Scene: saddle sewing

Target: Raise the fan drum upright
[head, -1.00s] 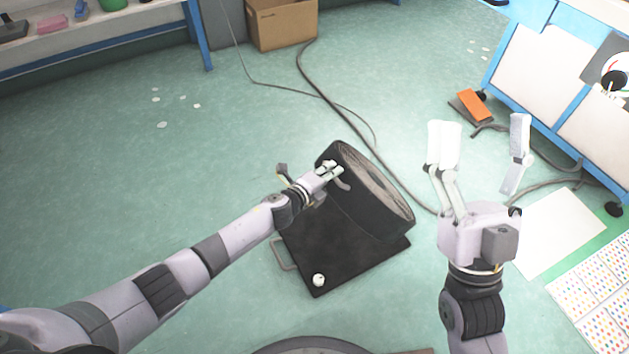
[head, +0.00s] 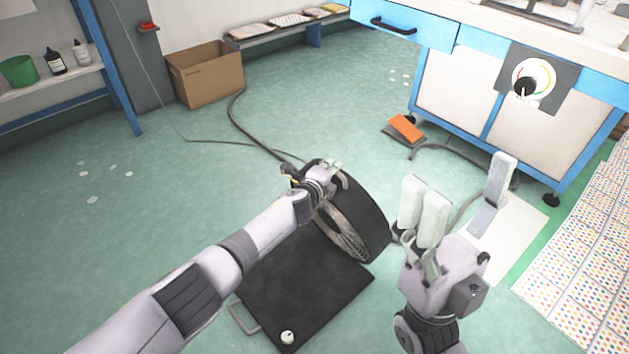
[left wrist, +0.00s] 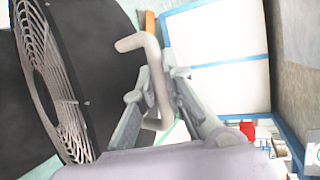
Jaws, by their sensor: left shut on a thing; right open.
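The fan drum (head: 366,215) is a black drum with a round grille on its end face. In the head view it stands tilted at the far right edge of a black base plate (head: 300,285), with the grille facing down toward the plate. My left gripper (head: 328,172) is shut on the drum's grey bent handle at the top. In the left wrist view the handle (left wrist: 150,75) lies between the fingers, beside the drum (left wrist: 100,60). My right gripper (head: 455,205) is open and empty, to the right of the drum.
A white knob (head: 287,338) sits on the plate's near corner. A dark cable (head: 250,135) runs behind the drum. A cardboard box (head: 205,75) stands at the back, and an orange pedal (head: 406,127) lies by the blue workbench (head: 480,95).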

